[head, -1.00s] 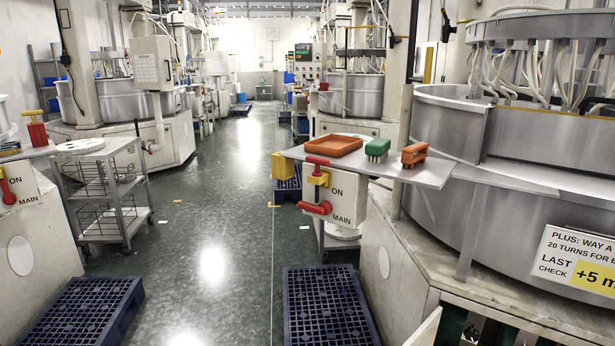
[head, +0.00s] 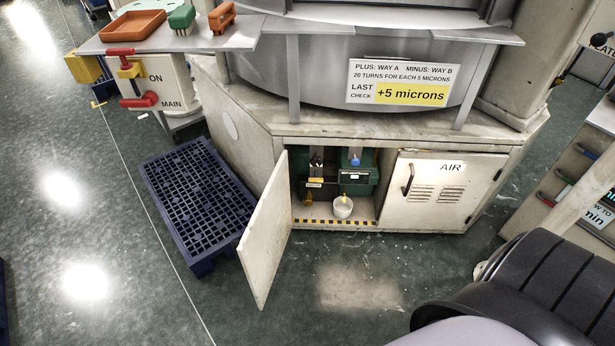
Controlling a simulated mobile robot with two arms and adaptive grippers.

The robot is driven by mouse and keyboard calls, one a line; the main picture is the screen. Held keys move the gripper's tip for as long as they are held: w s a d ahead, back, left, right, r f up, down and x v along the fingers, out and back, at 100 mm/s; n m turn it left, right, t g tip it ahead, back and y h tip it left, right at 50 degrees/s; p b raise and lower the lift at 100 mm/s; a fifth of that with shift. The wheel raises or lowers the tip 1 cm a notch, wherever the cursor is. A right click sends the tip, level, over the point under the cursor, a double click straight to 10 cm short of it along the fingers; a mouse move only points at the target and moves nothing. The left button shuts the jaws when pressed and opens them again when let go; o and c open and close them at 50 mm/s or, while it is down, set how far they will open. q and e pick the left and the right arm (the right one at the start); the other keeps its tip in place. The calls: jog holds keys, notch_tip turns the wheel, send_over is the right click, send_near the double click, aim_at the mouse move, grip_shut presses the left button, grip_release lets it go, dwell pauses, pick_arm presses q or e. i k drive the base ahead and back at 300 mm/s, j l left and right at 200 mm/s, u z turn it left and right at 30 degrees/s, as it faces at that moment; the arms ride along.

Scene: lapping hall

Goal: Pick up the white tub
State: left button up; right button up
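The white tub (head: 343,208) is a small white cup-like container standing upright on the floor of an open cabinet compartment, low in the machine's base. A small yellow item shows just above its rim. Green machinery (head: 357,178) with a blue part hangs above and behind it. The cabinet door (head: 268,232) on the left stands swung open toward me. Neither of my grippers shows in the head view.
A closed AIR door (head: 442,190) is right of the opening. A blue pallet (head: 200,195) lies left of the open door. A metal shelf (head: 238,38) juts out above. The floor in front of the cabinet is clear.

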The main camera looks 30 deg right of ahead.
aim_at(343, 208)
jog(key=l+z, duration=0.1)
jog(key=z, duration=0.35)
jog(key=i+z, duration=0.1)
jog(key=z, duration=0.35)
jog(key=l+z, duration=0.1)
jog(key=z, duration=0.3)
jog(key=i+l+u, duration=0.35)
jog(key=i+l, duration=0.8)
jog(key=l, duration=0.15)
